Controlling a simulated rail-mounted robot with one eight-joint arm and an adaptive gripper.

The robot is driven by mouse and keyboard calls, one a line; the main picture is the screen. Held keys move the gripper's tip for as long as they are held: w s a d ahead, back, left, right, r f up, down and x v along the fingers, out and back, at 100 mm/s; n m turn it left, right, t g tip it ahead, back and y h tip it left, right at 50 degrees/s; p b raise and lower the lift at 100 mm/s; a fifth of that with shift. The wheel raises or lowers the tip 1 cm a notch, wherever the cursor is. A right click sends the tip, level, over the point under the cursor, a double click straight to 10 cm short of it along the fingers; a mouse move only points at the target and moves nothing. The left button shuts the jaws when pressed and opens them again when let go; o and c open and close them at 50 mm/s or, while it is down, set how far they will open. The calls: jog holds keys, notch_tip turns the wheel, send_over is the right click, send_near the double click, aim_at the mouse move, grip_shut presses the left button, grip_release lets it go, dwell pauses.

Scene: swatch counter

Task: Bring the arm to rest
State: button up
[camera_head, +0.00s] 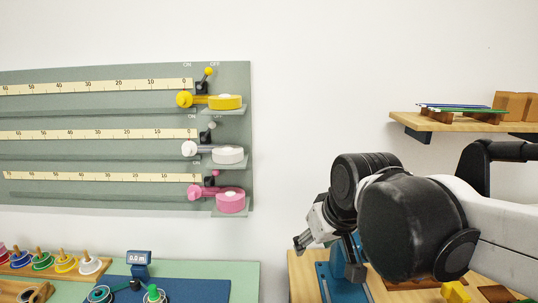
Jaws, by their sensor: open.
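My arm reaches in from the right of the head view, its black joints and white link in front of a wooden bench. My gripper (303,241) is at the arm's left end, pointing down and to the left, over or in front of the bench's left side. It is open, and nothing shows between its fingers. The arm hides part of the bench behind it.
A grey wall board (120,120) carries scales and yellow, white and pink rolls. A shelf (460,120) is above the arm. Below are a wooden bench (297,282), a blue stand (335,285), a yellow piece (455,292) and a green counter (205,270) with coloured spools.

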jog(key=s+d+f+m+t+h, duration=0.1)
jog(key=s+d+f+m, duration=0.2)
jog(key=s+d+f, duration=0.3)
jog(key=s+d, duration=0.4)
jog(key=s, duration=0.2)
jog(key=shift+d+m+h, duration=0.3)
jog(key=shift+m+h, duration=0.1)
